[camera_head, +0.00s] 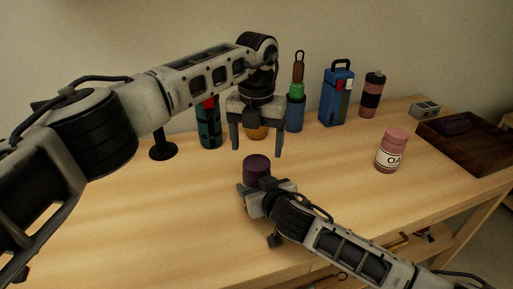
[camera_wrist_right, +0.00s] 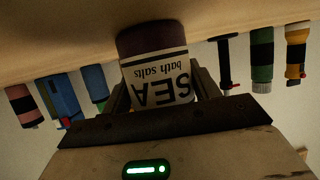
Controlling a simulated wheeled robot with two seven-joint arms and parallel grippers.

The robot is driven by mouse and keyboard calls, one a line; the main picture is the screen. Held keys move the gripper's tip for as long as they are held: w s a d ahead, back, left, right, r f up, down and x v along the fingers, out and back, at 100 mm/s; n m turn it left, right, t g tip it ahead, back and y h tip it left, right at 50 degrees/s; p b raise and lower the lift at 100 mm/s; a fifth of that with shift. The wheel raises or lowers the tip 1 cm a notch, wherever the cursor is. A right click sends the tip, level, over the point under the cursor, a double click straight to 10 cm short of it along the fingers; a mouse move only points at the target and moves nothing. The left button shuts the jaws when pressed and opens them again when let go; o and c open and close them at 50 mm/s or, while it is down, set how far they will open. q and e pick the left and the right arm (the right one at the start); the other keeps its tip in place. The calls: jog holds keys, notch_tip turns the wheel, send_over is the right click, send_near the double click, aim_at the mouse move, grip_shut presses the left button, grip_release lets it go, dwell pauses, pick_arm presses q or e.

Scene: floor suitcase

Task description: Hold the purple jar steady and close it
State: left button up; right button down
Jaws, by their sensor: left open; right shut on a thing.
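The purple jar (camera_head: 256,165) stands on the wooden table, its dark purple top showing in the head view. My right gripper (camera_head: 257,184) is shut on the jar from the near side, with a finger on each side (camera_wrist_right: 161,97). My left gripper (camera_head: 257,151) is open, pointing down just above the jar, with nothing between its fingers. I cannot tell whether the purple top is a separate lid or how tightly it sits.
Along the back stand a green flask (camera_head: 209,130), blue case (camera_head: 337,97) and pink-black bottle (camera_head: 373,95). The table's left front is clear.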

aim_at(257, 162)
pick_arm(q)
jog(key=shift+r+n, duration=1.2)
jog(key=shift+r, duration=0.55)
jog(key=shift+c, duration=0.4)
jog(key=shift+f, duration=4.05)
jog(key=c, duration=1)
jog(key=shift+m, duration=1.8)
